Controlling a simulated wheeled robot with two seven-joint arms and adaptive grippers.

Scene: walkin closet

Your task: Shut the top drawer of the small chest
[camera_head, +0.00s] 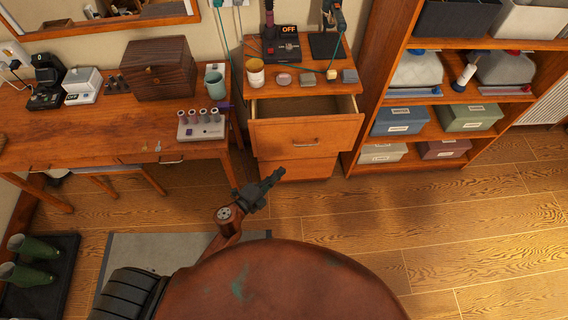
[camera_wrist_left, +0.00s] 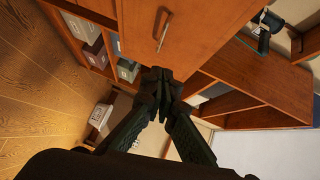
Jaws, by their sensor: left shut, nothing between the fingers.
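The small chest (camera_head: 298,88) is a wooden unit against the wall, between the desk and the shelf unit. Its top drawer (camera_head: 277,138) stands pulled out, with its inside showing behind the front. The lower drawer (camera_head: 297,170) appears shut. My left gripper (camera_head: 278,173) is shut and empty, in front of the chest and below the top drawer's handle (camera_head: 306,144) in the head view. In the left wrist view, my left fingertips (camera_wrist_left: 159,76) point at a wooden front with a metal handle (camera_wrist_left: 163,31); I cannot tell if they touch it. My right gripper is out of view.
The desk (camera_head: 110,135) with a wooden box (camera_head: 152,70) stands left of the chest. The shelf unit (camera_head: 368,60) with storage boxes (camera_head: 400,121) stands right. Cups and small items lie on the chest top. Open wooden floor (camera_head: 440,210) lies right.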

